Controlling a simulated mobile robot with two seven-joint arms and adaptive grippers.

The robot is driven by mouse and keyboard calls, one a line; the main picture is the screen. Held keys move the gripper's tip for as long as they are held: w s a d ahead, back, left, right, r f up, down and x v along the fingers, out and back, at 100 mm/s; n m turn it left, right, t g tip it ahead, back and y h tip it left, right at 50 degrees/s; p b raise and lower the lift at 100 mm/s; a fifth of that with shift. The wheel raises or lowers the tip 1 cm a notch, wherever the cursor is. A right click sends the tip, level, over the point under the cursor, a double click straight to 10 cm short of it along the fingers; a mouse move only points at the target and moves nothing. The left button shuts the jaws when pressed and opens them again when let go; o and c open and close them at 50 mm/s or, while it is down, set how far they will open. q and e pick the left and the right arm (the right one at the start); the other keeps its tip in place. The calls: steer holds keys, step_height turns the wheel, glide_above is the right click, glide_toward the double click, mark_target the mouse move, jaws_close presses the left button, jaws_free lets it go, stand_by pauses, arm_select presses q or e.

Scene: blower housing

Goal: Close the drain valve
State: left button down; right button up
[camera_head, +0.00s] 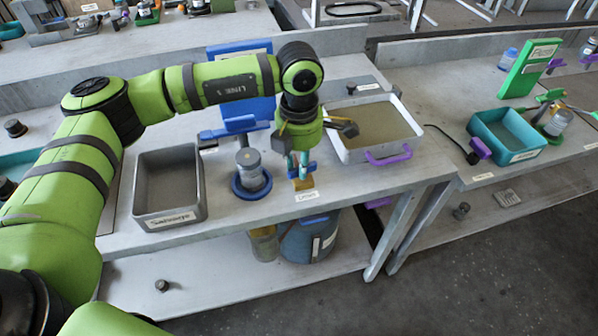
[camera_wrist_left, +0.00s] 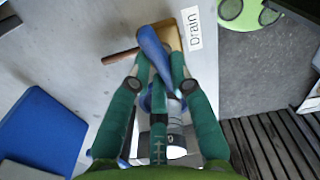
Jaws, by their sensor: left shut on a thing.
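The drain valve shows as a brass body (camera_head: 303,184) on the table by the front edge, behind the "Drain" label (camera_head: 307,196). Its blue lever handle (camera_head: 309,169) shows beside my fingers. My left gripper (camera_head: 298,168) reaches down over the valve from above. In the left wrist view the teal fingertips (camera_wrist_left: 158,62) are shut on the blue handle (camera_wrist_left: 152,45). The brass body (camera_wrist_left: 168,33) and the label (camera_wrist_left: 194,28) lie just beyond. The fingers hide part of the valve. My right gripper is not in view.
A grey "Salvage" bin (camera_head: 170,218) and a jar on a blue round base (camera_head: 250,184) stand left of the valve. A tray with purple handle (camera_head: 388,158) stands to the right. A blue container (camera_head: 310,240) sits on the lower shelf under the valve.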

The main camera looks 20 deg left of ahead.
arm_select(q)
steer(key=shift+w+m+b, duration=0.1)
steer(key=shift+m+b, duration=0.75)
steer(key=shift+m, duration=0.15)
steer(key=c, duration=1.1)
jaws_free()
step_height(320, 180, up, 12)
steer(key=shift+r, duration=0.1)
